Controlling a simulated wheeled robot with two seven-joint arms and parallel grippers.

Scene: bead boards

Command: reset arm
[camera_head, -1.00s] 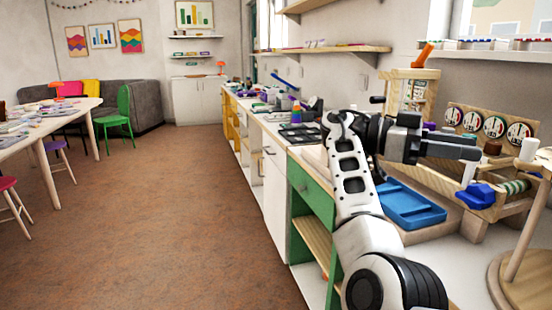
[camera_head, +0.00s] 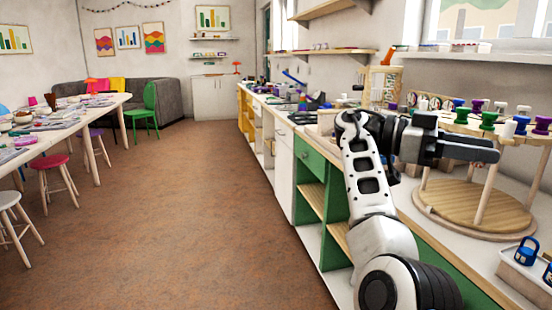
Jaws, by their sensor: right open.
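My right arm comes up from the bottom right of the head view. Its right gripper (camera_head: 490,147) points to the right above the counter, in front of a round wooden stand. The gripper is open and I see nothing held in it. It overlaps the stand's upper tier in the picture; I cannot tell how far apart they are. My left gripper is not in view.
The round wooden stand (camera_head: 470,206) holds green, purple, blue and white spools on its top. A white tray (camera_head: 526,278) with blue items sits at the lower right. Open green shelving (camera_head: 312,159) runs under the counter.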

